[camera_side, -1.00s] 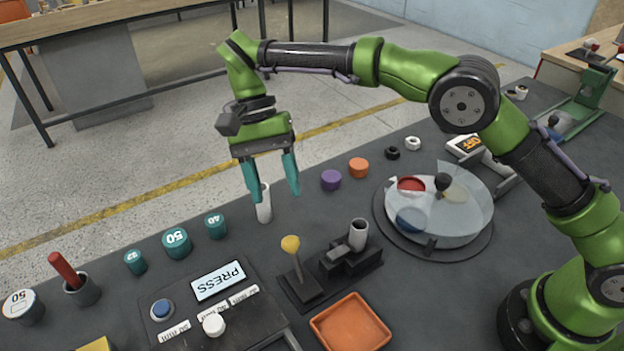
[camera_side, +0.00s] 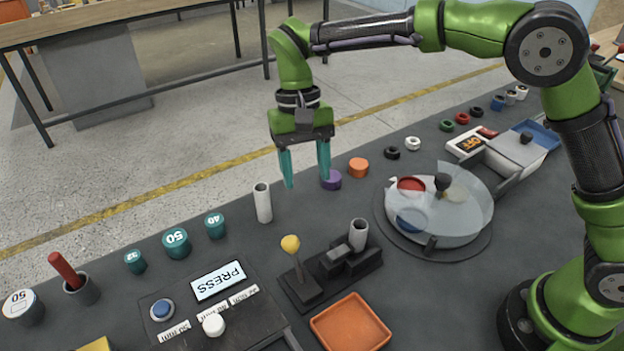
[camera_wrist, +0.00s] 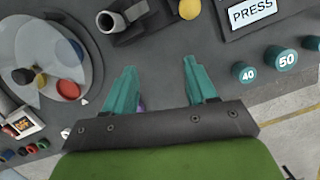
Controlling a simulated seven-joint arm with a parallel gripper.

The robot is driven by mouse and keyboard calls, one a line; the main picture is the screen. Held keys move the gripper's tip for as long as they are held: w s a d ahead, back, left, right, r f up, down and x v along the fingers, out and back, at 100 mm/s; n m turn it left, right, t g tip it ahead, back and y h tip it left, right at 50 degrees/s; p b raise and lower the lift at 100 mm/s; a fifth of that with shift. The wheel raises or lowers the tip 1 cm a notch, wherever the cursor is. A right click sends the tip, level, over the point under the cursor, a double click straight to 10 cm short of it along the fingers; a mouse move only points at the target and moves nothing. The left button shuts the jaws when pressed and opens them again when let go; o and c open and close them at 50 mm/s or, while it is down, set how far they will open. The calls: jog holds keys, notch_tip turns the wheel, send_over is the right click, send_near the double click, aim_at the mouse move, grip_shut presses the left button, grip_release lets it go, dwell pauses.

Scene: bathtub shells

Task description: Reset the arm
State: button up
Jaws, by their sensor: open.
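My gripper (camera_side: 305,178) has two teal fingers pointing down, apart and with nothing between them. In the side view it hangs above the dark workbench (camera_side: 300,225), right of an upright white tube (camera_side: 263,203) and in front of a purple cap (camera_side: 331,180), which one fingertip partly overlaps. In the wrist view the gripper (camera_wrist: 157,75) also shows spread fingers over bare bench, with a sliver of purple beside the left finger.
A round turntable with a clear cover (camera_side: 440,205) stands to the right. A yellow-knobbed lever (camera_side: 291,245), an orange tray (camera_side: 350,325) and a PRESS panel (camera_side: 218,280) lie nearer. Teal weights (camera_side: 176,242) stand left. Several small rings line the back edge.

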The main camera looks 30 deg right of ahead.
jog(key=s+d+r+t, duration=0.4)
jog(key=s+d+t, duration=0.1)
jog(key=s+d, duration=0.3)
jog(key=s+d+r+m+t+y, duration=0.1)
jog(key=s+d+r+t, duration=0.3)
jog(key=s+d, duration=0.5)
jog(key=shift+s+d+t, duration=0.3)
jog(key=shift+d+t, duration=0.2)
jog(key=shift+d, duration=0.6)
